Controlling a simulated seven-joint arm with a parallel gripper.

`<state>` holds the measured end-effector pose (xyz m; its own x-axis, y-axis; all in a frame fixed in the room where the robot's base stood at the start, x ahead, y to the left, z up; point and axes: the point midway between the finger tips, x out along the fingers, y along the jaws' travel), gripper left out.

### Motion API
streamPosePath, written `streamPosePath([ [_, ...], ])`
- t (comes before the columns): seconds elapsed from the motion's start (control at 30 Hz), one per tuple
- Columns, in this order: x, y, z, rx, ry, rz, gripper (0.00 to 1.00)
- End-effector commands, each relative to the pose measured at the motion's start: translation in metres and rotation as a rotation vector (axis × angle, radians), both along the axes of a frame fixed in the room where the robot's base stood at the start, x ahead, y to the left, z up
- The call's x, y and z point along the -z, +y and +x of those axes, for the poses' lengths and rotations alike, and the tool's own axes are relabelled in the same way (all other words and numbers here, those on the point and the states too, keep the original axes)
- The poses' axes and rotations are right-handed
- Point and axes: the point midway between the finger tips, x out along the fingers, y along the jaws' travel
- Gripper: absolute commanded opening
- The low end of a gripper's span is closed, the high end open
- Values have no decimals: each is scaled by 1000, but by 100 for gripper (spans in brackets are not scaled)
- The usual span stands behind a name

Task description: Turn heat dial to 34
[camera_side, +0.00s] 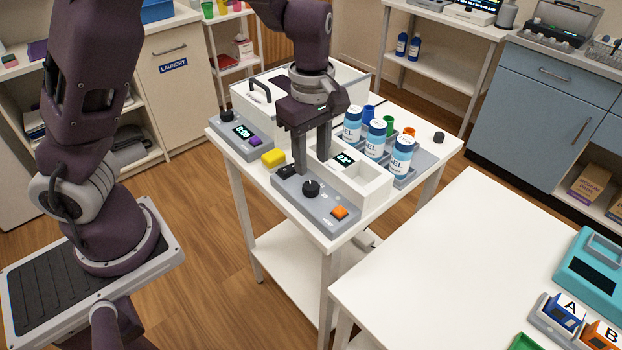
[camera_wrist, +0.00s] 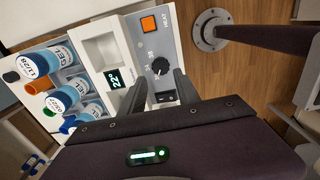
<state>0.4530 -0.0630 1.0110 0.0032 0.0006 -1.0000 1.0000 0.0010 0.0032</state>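The heat dial is a round black knob (camera_side: 311,188) with a light pointer mark, on the sloped grey panel of a white heater unit. It also shows in the wrist view (camera_wrist: 160,66), with small scale marks beside it. The unit's display (camera_wrist: 115,79) reads 22°; it faces the side view too (camera_side: 343,160). My gripper (camera_side: 311,165) points down just behind and above the dial. In the wrist view my two fingers (camera_wrist: 161,76) are apart, with the knob seen beyond the gap between their tips. The gripper looks empty; contact with the knob is not evident.
An orange button (camera_side: 339,212) sits on the same panel, with a black switch (camera_side: 288,171) at its other end. Several gel bottles (camera_side: 376,138) stand right of my gripper.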

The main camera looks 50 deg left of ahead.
Motion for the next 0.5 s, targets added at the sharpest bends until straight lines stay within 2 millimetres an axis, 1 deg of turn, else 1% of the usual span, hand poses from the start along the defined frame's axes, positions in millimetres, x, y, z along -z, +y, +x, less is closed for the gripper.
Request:
streamPosePath([
  [0.2, 41, 2, -1, -6, 6, 2, 38],
  [0.3, 57, 1, -1, -3, 5, 0, 38],
  [0.4, 65, 1, -1, -1, 4, 0, 38],
  [0.5, 67, 1, -1, 0, 2, 0, 38],
])
